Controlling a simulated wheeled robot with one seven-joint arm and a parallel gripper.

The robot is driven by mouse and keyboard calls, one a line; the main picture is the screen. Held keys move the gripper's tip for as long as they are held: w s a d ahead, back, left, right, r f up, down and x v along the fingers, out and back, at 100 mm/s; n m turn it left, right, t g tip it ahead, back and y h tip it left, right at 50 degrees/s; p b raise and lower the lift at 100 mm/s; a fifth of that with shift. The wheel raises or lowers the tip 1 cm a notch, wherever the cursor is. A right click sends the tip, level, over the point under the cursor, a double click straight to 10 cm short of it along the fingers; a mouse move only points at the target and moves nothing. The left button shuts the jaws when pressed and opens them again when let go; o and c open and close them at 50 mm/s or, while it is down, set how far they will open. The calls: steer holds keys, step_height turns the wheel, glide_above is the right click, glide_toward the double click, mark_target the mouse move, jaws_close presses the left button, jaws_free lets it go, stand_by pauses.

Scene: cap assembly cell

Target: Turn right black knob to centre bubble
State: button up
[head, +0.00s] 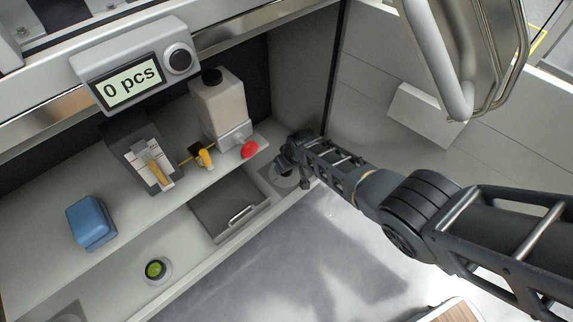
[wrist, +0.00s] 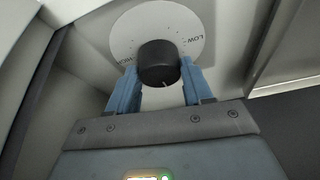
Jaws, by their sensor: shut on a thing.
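The right black knob (wrist: 158,58) sits on a round white dial (wrist: 190,28) marked LOW on the right and with partly hidden lettering on the left. My gripper (wrist: 160,72) has a blue finger on each side of the knob and is shut on it. A pale pointer line shows on the knob's lower edge. In the head view my gripper (head: 287,160) is at the right end of the front panel, and it hides the knob. A round green vial (head: 155,269), apparently the bubble level, sits in the panel at lower left. The bubble's exact position is too small to tell.
A red button (head: 250,149), a bottle (head: 217,105) and a blue block (head: 90,221) are on the shelf. The counter display (head: 125,85) reads 0 pcs. A side wall stands close right.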

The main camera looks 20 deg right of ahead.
steer(key=shift+d+n+y, duration=0.1)
steer(key=shift+n+y, duration=0.4)
steer(key=shift+n, duration=0.9)
steer(key=o, duration=1)
steer(key=shift+o, duration=0.2)
steer(key=p+v, duration=0.7)
steer(key=shift+r, duration=0.4)
steer(key=shift+s, duration=0.1)
